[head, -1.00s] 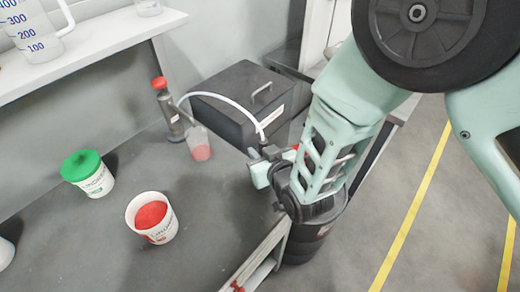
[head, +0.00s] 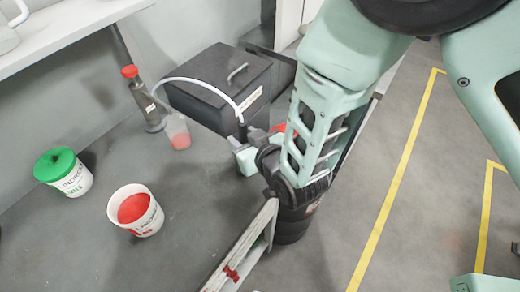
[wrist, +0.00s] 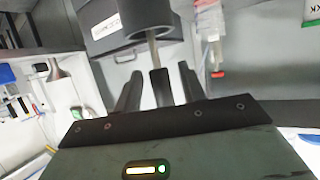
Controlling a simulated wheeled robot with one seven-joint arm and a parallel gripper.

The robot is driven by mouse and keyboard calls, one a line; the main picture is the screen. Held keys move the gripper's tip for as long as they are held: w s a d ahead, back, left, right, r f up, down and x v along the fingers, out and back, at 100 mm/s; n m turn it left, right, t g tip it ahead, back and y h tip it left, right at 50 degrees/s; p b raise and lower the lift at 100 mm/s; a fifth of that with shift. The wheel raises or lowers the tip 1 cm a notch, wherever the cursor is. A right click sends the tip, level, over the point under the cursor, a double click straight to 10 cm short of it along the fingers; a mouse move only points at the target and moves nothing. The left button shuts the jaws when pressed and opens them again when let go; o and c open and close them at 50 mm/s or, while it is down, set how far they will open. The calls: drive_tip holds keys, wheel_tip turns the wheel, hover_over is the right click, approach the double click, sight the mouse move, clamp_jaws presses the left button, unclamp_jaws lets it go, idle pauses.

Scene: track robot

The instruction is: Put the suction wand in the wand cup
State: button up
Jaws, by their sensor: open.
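My gripper (wrist: 158,78) is open in the wrist view, with its dark fingers apart. A thin metal rod, which looks like part of the suction wand (wrist: 154,50), shows between the fingers. It runs up into a dark grey cylinder (wrist: 150,22); I cannot tell if that is the wand cup. In the head view my gripper (head: 245,152) is partly hidden by my arm, in front of a black box. A white hose (head: 205,82) arcs over the box and ends in a dark connector (head: 241,122) at the gripper. Contact between fingers and rod is not clear.
The black box (head: 200,100) has a top handle. A red-topped grey pump (head: 142,98) and a clear cup with red contents (head: 179,133) stand left of it. A green-lidded tub (head: 66,172) and an open tub of red material (head: 136,212) stand further left.

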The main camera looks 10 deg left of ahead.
drive_tip(key=b+v, duration=0.2)
drive_tip(key=v, duration=0.7)
drive_tip(key=shift+s+b, duration=0.15)
drive_tip(key=shift+b, duration=0.25)
drive_tip(key=shift+d+r, duration=0.1)
drive_tip(key=s+d+r+g+h, duration=0.3)
drive_tip(key=d, duration=0.4)
drive_tip(key=s+d+r+g+h, duration=0.3)
drive_tip(key=d, duration=0.4)
drive_tip(key=s+d+r+m+g+h, duration=0.1)
drive_tip(key=s+d+r+g+h, duration=0.2)
drive_tip(key=d, duration=0.3)
drive_tip(key=shift+s+d+g, duration=0.3)
drive_tip(key=shift+s+d, duration=0.1)
drive_tip(key=shift+s, duration=0.2)
drive_tip(key=shift+r, duration=0.1)
drive_tip(key=shift+c, duration=0.5)
drive_tip(key=shift+a, duration=0.15)
